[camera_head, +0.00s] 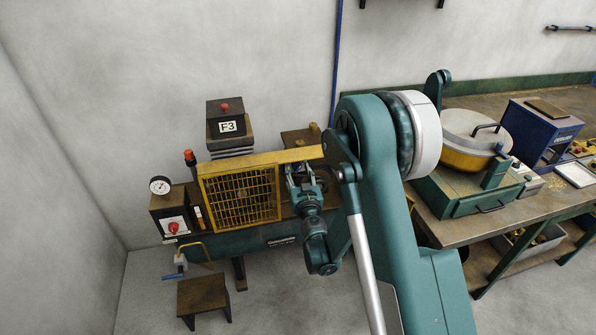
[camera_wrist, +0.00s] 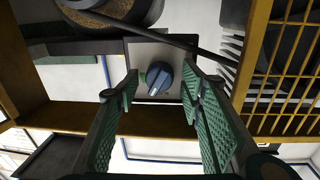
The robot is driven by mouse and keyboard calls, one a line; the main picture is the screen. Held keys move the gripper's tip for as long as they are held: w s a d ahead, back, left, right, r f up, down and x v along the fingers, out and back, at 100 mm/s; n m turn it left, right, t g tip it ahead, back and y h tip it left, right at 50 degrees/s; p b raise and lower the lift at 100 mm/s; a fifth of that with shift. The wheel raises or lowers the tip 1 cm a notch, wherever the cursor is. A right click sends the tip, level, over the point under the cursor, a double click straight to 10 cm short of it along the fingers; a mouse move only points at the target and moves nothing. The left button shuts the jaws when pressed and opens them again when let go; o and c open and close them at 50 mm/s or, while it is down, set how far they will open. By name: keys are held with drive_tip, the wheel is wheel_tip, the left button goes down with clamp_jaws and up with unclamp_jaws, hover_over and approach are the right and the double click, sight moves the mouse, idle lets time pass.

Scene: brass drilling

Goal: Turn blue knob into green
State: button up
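The blue knob (camera_wrist: 159,77) shows in the wrist view on a light grey plate (camera_wrist: 152,52). It has a pale pointer line, and a small green patch (camera_wrist: 143,77) shows at its left edge. My gripper (camera_wrist: 160,88) is open, with one green padded finger on each side of the knob. A gap shows between the knob and each finger, and whether the fingertips reach its depth I cannot tell. In the head view my gripper (camera_head: 303,178) is beside the yellow mesh guard (camera_head: 238,195), and the knob is hidden there.
In the wrist view a yellow frame edge (camera_wrist: 155,122) runs below the knob, and the guard's bars (camera_wrist: 285,80) stand close at right. A dark rod (camera_wrist: 170,38) crosses above. In the head view, a workbench (camera_head: 450,232) is at right and a small stool (camera_head: 203,294) stands below.

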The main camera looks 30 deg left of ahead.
drive_tip(key=shift+c, duration=0.7)
drive_tip(key=c, duration=0.7)
drive_tip(key=shift+c, duration=0.2)
drive_tip(key=shift+m+b, duration=0.3)
drive_tip(key=shift+m, duration=0.3)
drive_tip(key=shift+m+g+b, duration=0.3)
drive_tip(key=shift+m+b, duration=0.4)
drive_tip(key=shift+m, duration=0.9)
drive_tip(key=shift+m+b, duration=0.7)
drive_tip(key=shift+m, duration=1.3)
drive_tip(key=o, duration=0.9)
